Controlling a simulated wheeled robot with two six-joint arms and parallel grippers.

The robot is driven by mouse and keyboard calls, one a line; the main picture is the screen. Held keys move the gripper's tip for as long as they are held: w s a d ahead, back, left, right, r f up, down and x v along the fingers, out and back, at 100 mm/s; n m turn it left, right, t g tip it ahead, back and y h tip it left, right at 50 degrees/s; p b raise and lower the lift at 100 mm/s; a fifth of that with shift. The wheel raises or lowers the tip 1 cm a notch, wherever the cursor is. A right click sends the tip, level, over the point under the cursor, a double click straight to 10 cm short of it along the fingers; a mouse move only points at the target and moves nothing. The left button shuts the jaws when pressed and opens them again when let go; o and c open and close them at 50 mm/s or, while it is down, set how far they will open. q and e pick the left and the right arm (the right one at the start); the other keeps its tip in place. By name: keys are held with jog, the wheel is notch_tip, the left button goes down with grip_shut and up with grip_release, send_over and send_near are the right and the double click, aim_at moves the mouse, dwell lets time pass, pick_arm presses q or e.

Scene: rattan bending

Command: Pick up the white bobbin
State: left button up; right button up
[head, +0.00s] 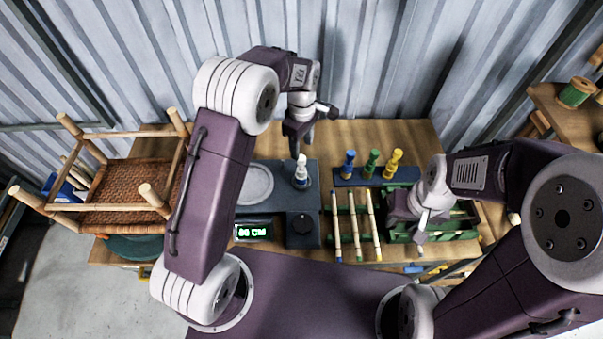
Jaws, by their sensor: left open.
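The white bobbin (301,172) stands upright at the back right of a dark grey device on the wooden bench. My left gripper (298,148) is open just behind and above the bobbin, fingers pointing down. From this angle I cannot tell whether its fingers touch the bobbin or stay apart from it. My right gripper (420,230) hangs over a green rack at the right; whether it is open or shut does not show clearly.
Blue, green and yellow bobbins stand on a blue holder (378,177). An upturned stool (124,180) stands left.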

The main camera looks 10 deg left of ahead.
aim_at(301, 158)
pick_arm(q)
jog(key=f, duration=0.2)
jog(key=w+f, duration=0.1)
jog(key=shift+w+d+f+p, duration=0.1)
jog(key=shift+f+p, duration=0.2)
jog(key=shift+f, duration=0.1)
jog(key=shift+s+a+f+p, duration=0.15)
jog(key=shift+s+f+p, duration=0.25)
jog(key=shift+f, duration=0.2)
jog(key=shift+s+a+f+p, duration=0.15)
jog(key=shift+s+f+p, duration=0.2)
jog(key=shift+f, duration=0.25)
jog(key=shift+w+f, duration=0.2)
jog(key=shift+f, duration=0.95)
jog(key=shift+w+f, duration=0.2)
jog(key=shift+s+r, duration=0.1)
jog(key=shift+s, duration=0.05)
grip_shut()
pick_arm(e)
jog(key=shift+w+r, duration=0.2)
jog(key=shift+r, duration=0.35)
jog(key=shift+w+r, duration=0.2)
jog(key=shift+r, duration=0.3)
